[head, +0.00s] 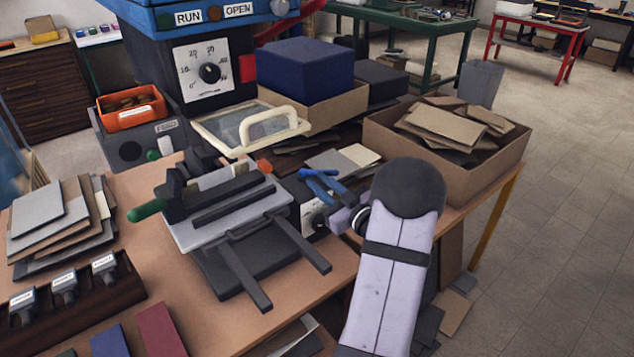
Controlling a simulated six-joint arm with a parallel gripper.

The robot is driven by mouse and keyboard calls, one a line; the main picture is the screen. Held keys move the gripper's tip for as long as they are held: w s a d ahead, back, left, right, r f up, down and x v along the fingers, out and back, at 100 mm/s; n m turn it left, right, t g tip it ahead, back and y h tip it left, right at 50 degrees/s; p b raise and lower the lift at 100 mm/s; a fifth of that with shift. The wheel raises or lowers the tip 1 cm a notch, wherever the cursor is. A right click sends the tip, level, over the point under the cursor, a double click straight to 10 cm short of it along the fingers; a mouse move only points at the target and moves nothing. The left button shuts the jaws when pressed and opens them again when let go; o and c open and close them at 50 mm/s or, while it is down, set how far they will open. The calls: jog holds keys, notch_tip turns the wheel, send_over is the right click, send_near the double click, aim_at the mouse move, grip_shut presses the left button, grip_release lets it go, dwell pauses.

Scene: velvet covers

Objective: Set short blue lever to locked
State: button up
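A short bright blue lever (318,173) shows near the middle of the head view, at the right end of the black and grey press fixture (225,215). Below it is a small dark housing with a white dial plate (312,216), partly hidden; I cannot read any locked mark. My gripper (330,188) reaches in from the right and overlaps the lever's area. Its bluish-grey fingers are small and partly merged with the blue parts. I cannot tell whether they touch the lever or whether they are open or shut.
A machine with a dial (208,73) and RUN and OPEN labels stands behind. A cream-handled framed lid (250,128) is behind the lever. A cardboard box of brown sheets (450,180) stands at right. A green-tipped handle (148,210) sticks out left. The wooden front tabletop (200,300) is partly clear.

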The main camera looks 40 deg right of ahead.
jog(key=shift+w+a+r+n+y, duration=0.3)
jog(key=shift+w+a+r+y, duration=0.1)
jog(key=shift+w, duration=0.1)
grip_shut()
jog(key=shift+w+a+f, duration=0.1)
jog(key=shift+w+f, duration=0.25)
jog(key=shift+w, duration=0.05)
jog(key=shift+s+a, duration=0.1)
jog(key=shift+f, duration=0.1)
jog(key=shift+d, duration=0.25)
